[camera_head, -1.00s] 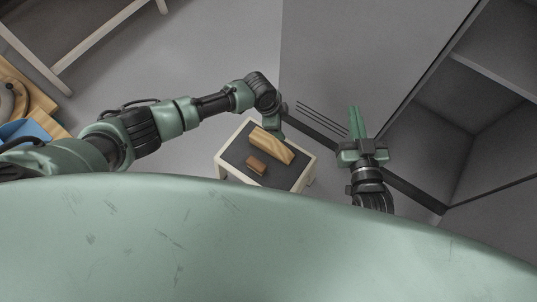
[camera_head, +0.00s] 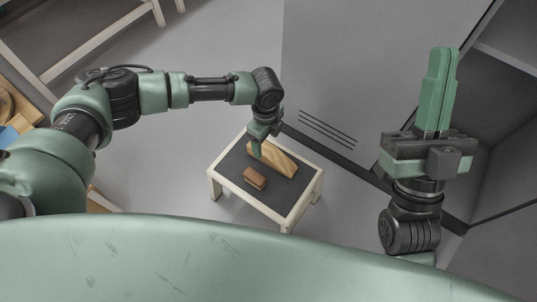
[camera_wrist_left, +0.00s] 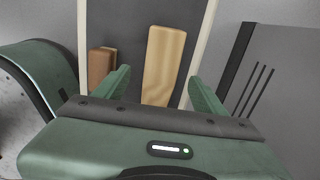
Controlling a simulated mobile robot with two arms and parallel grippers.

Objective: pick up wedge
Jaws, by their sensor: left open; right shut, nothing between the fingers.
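The wedge (camera_head: 276,160) is a light, wood-grained piece lying on the dark top of a small table. In the left wrist view the wedge (camera_wrist_left: 163,64) lies ahead, between the two fingers. My left gripper (camera_head: 257,152) points down above the table, close to the wedge, and partly covers it. In the left wrist view my left gripper (camera_wrist_left: 163,92) is open, with its fingers apart and nothing seen held. My right gripper (camera_head: 443,60) is shut and empty, raised at the right, away from the table.
A brown block (camera_head: 255,178) lies beside the wedge, also in the left wrist view (camera_wrist_left: 101,66). The small table (camera_head: 214,188) has a pale frame and legs. A grey cabinet (camera_head: 345,70) with open shelves stands behind and right. Bare floor surrounds the table's left side.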

